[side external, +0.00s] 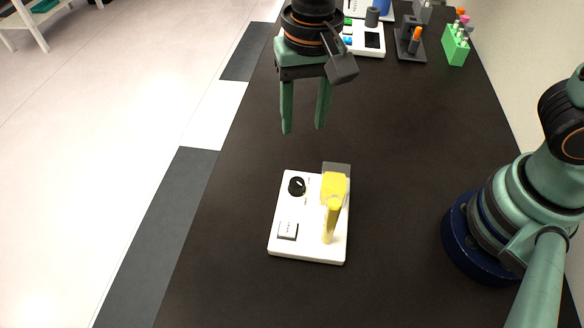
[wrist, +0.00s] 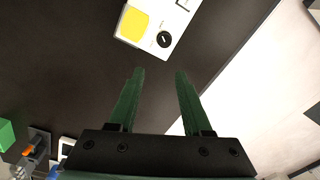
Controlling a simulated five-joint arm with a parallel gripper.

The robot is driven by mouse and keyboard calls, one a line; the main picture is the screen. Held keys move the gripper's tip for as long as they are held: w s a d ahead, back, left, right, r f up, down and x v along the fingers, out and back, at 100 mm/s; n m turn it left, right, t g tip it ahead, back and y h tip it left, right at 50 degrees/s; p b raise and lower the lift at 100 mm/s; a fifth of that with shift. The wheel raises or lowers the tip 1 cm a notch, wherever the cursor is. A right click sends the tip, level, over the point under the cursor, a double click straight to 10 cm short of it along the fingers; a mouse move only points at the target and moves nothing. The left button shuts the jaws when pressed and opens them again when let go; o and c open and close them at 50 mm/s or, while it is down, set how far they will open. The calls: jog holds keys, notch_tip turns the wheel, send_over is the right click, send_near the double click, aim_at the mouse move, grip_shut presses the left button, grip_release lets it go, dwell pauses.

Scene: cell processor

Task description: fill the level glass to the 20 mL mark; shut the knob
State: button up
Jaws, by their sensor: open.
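A white panel (side external: 282,248) lies on the dark table. A round black knob (side external: 297,186) sits at its far left; a white pointer line shows on the knob (wrist: 164,39) in the wrist view. A yellow-filled container (side external: 334,186) with a grey top stands at the panel's far right, and its yellow face (wrist: 133,24) shows in the wrist view. A narrow upright yellow column (side external: 331,222), likely the level glass, stands in front of it; its marks are too small to read. My gripper (side external: 303,130) is open and empty, above and beyond the panel, apart from the knob.
A small light block (side external: 288,230) with tiny marks sits on the panel's near left. A green rack (side external: 455,48), a dark holder with an orange item (side external: 414,42) and a white device (side external: 366,42) stand at the table's far end. Bare table surrounds the panel.

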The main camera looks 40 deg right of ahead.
aim_at(297, 181)
jog(key=f, duration=0.4)
jog(key=a+f, duration=0.1)
jog(key=f, duration=0.8)
jog(key=shift+s+a+f, duration=0.1)
jog(key=shift+s+a, duration=0.2)
grip_shut()
